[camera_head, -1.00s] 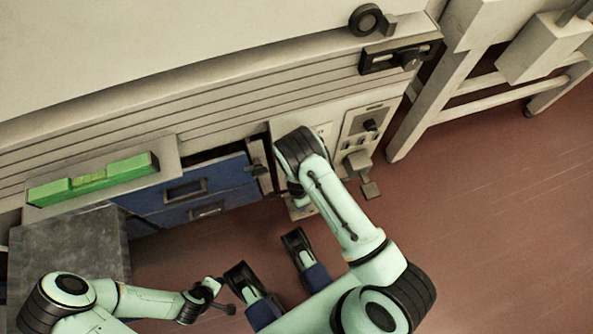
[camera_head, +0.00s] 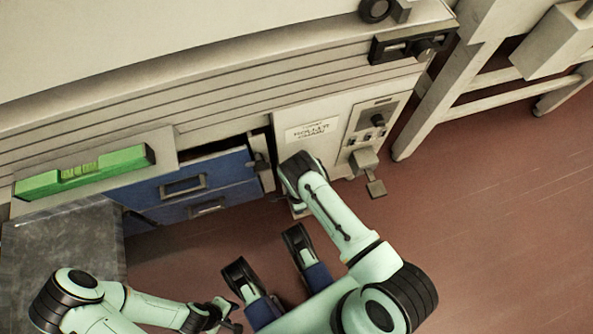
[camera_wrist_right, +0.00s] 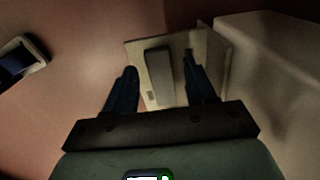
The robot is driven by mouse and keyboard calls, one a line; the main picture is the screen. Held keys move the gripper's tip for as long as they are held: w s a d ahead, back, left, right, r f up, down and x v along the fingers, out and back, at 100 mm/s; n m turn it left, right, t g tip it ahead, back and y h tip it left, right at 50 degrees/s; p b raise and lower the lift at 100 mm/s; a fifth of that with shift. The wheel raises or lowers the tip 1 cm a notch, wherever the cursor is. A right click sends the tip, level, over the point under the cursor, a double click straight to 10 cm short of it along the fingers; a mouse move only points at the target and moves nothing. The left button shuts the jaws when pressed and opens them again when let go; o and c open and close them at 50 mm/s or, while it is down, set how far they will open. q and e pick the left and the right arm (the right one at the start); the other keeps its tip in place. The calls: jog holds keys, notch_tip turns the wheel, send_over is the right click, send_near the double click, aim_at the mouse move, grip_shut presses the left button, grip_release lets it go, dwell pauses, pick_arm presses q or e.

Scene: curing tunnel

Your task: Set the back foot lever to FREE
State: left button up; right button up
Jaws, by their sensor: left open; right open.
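In the right wrist view, a grey lever (camera_wrist_right: 159,76) sits on a pale plate (camera_wrist_right: 188,42) with small dark marks, too blurred to read. I take it as the back foot lever. My right gripper (camera_wrist_right: 160,64) is open, its dark blue fingers on either side of the lever in the picture; I cannot tell whether they touch it. In the head view my right arm hides that gripper and the lever. My left gripper (camera_head: 232,318) is open and empty at the lower left, away from the lever.
The machine front has a labelled panel (camera_head: 312,132), a control strip (camera_head: 376,122) and a small pedal (camera_head: 376,189). Blue drawers (camera_head: 185,185), a green block (camera_head: 85,172) and a grey slab (camera_head: 65,255) are at left. The red floor (camera_head: 480,230) at right is clear.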

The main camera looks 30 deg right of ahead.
pick_arm(q)
jog(key=shift+s, duration=0.15)
pick_arm(e)
jog(key=shift+f, duration=0.1)
grip_shut()
